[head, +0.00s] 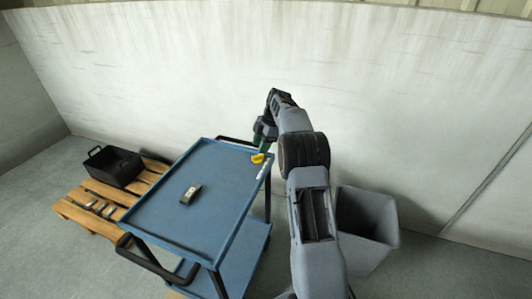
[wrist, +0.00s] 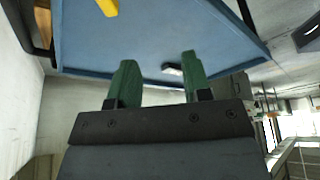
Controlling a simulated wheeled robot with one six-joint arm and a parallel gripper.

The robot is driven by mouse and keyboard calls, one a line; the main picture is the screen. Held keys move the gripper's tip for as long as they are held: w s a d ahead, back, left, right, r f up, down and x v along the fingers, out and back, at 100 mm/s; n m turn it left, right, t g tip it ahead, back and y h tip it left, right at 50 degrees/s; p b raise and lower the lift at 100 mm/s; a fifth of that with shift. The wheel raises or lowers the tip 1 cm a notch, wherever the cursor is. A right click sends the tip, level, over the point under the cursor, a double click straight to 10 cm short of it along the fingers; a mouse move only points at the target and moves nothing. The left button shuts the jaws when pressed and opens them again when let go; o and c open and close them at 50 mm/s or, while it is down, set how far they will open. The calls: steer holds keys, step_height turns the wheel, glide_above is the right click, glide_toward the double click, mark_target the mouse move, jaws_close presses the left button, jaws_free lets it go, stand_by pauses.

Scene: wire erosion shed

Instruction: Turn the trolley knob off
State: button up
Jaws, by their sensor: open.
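The blue trolley (head: 165,212) stands left of my arm in the head view, and its blue top also fills the upper part of the wrist view (wrist: 145,40). A small yellow piece, which looks like the knob (head: 257,158), is at the trolley's far right corner. In the wrist view the yellow knob (wrist: 108,6) is cut off by the top edge, beyond my fingers. My gripper (head: 263,143) is just above and behind the knob, apart from it as far as I can tell. In the wrist view its green fingers (wrist: 160,72) are spread with nothing between them.
A wooden pallet (head: 77,210) at left carries a black bin (head: 115,166) and several small items. A grey open bin (head: 366,230) stands right of my arm. A pale wall (head: 180,80) runs behind.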

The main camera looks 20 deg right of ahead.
steer(key=s+a+r, duration=0.1)
steer(key=s+r, duration=0.2)
steer(key=s, duration=0.4)
steer(key=shift+s+a+r+b, duration=0.15)
steer(key=shift+s+a+b, duration=0.15)
steer(key=shift+s+b, duration=0.1)
steer(key=s+a+m+h+p, duration=0.25)
steer(key=s+m, duration=0.35)
steer(key=m, duration=0.7)
steer(key=s+a+r+m+t+h+p, duration=0.1)
steer(key=s+a+r+m+p, duration=0.1)
steer(key=s+a+r+p, duration=0.2)
steer(key=s+a+r+m+t+h+p, duration=0.1)
steer(key=s+a+r+m+t+p, duration=0.1)
steer(key=s+a+r+p, duration=0.3)
steer(key=s+r+m+p, duration=0.1)
steer(key=s+r+p, duration=0.3)
steer(key=s+r, duration=0.2)
steer(key=shift+s+r+t, duration=0.3)
steer(key=shift+s+r, duration=0.05)
steer(key=shift+s, duration=1)
